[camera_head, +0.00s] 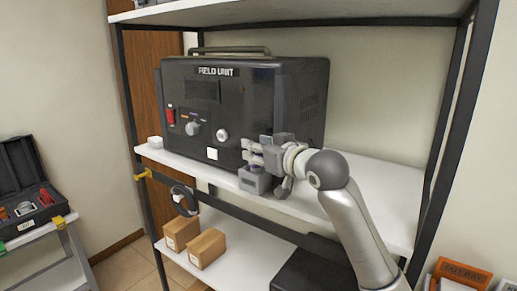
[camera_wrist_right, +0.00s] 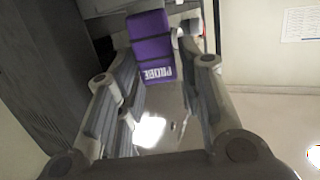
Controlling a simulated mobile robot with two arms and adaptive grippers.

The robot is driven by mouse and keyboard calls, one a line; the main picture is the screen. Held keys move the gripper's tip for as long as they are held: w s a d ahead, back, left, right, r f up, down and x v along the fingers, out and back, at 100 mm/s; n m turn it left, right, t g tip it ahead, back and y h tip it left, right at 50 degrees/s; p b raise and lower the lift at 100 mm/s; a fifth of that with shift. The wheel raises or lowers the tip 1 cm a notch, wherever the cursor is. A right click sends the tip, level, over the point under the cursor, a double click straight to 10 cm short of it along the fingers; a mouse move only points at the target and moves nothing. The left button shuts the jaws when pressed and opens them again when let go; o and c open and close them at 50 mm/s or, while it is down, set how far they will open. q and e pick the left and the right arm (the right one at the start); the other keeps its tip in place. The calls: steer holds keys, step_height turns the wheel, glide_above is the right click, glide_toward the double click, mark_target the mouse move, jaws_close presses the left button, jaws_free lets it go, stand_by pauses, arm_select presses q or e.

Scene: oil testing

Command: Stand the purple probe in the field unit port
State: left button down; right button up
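The purple probe (camera_wrist_right: 151,48), lettered PROBE, sits between the fingertips of my right gripper (camera_wrist_right: 153,65) in the right wrist view, and the fingers appear shut on it. In the head view this gripper (camera_head: 256,153) is at the front right of the black field unit (camera_head: 240,100); only a little of the probe shows there. A grey block (camera_head: 254,181), possibly the port, stands just below the gripper at the shelf's front edge. I cannot tell whether the probe's lower end is inside it. My left gripper is not in view.
The field unit stands on a white shelf (camera_head: 375,195) with dark posts. Below are two cardboard boxes (camera_head: 206,248) and a dark case (camera_head: 312,275). An orange box (camera_head: 462,272) is at lower right. The shelf's right side is clear.

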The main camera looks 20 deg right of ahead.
steer(key=p+v, duration=0.2)
steer(key=v, duration=0.9)
stand_by(0.7)
steer(key=shift+f, duration=0.1)
